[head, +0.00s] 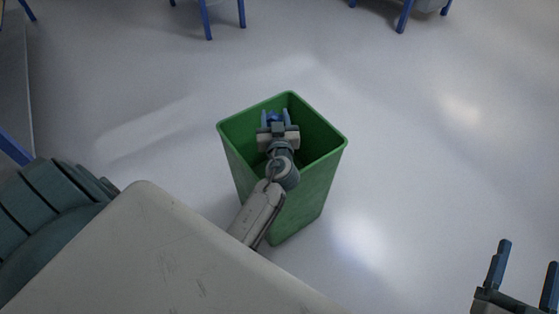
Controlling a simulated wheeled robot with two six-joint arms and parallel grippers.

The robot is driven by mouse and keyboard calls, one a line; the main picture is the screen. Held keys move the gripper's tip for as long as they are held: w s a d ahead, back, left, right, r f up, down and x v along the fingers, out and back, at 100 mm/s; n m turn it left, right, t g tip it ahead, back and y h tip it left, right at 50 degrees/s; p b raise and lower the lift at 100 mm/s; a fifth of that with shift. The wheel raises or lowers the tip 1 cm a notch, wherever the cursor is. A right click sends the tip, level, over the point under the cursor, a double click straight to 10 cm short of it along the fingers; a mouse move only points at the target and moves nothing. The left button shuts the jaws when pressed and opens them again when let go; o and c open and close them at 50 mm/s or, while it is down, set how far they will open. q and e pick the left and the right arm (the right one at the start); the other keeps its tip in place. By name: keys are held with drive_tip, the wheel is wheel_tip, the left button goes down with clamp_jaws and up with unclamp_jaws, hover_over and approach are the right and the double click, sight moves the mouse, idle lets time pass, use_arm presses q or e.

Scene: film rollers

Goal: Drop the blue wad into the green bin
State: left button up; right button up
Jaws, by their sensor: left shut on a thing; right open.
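The green bin (318,190) stands upright on the floor in the middle of the head view, its open top facing up. My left gripper (275,118) is over the bin's opening, with its fingers pointing toward the far rim. It is shut on the blue wad (273,116), of which only a small part shows between the fingers. The wad appears within the outline of the opening; its exact height against the rim is hard to tell. My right gripper (524,275) is open and empty at the lower right, well apart from the bin.
The grey floor (430,130) around the bin is clear on the right and beyond it. Blue furniture legs (207,20) stand at the far edge, with more at the top right (405,15). A blue bar (14,148) shows at the left edge.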

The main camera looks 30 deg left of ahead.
use_arm(q)
drive_tip(key=o, duration=1)
drive_tip(key=shift+o, duration=0.2)
